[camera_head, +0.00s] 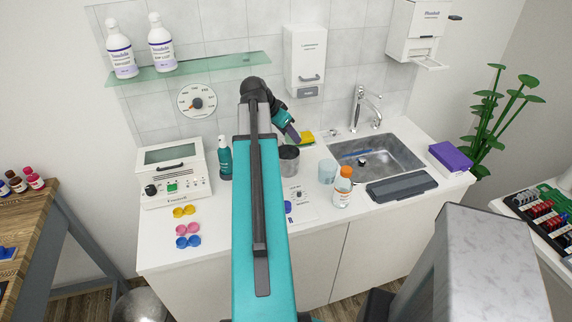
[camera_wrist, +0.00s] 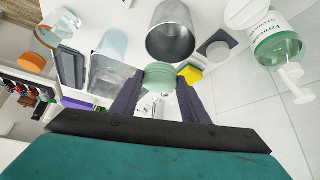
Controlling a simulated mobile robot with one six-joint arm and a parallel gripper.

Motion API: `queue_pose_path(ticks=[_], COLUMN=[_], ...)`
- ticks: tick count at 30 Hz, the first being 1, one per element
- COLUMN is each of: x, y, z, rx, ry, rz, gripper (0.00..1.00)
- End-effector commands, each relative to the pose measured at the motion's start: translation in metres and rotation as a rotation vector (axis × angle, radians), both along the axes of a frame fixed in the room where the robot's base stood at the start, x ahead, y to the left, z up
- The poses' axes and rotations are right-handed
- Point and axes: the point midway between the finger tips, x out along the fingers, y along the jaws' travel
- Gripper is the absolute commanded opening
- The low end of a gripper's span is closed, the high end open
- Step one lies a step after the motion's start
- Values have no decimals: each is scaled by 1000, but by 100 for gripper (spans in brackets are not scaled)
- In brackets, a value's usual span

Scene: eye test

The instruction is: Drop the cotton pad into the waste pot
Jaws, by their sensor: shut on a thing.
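My gripper (camera_wrist: 159,80) is shut on a pale green, round cotton pad (camera_wrist: 160,76), which sits between the two dark fingertips in the wrist view. In the head view my gripper (camera_head: 291,133) hangs at the end of the teal arm, above and just behind the pot; the pad cannot be made out there. The waste pot, a grey metal cup, stands upright on the white counter (camera_head: 288,165). In the wrist view the pot (camera_wrist: 171,40) is just beyond the pad, its wall close to the pad's edge. The pad is outside the pot's opening in that picture.
A yellow-green sponge (camera_head: 305,138) lies behind the pot. A teal pump bottle (camera_head: 225,160) stands to its left. A clear bluish cup (camera_head: 327,172) and an orange-capped bottle (camera_head: 342,190) stand to its right, before the sink (camera_head: 400,155). A glass shelf (camera_head: 190,68) hangs above.

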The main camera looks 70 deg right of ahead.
Motion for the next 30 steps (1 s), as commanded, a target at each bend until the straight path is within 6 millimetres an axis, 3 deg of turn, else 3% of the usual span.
queue_pose_path(ticks=[12, 13, 16, 17, 30], x=[0, 0, 0, 0, 1], y=[0, 0, 0, 0, 2], z=[-5, -4, -4, -4, -2], rx=[0, 0, 0, 0, -1], ry=[0, 0, 0, 0, 0], rz=[0, 0, 0, 0, 1], gripper=[20, 44, 61, 63, 63])
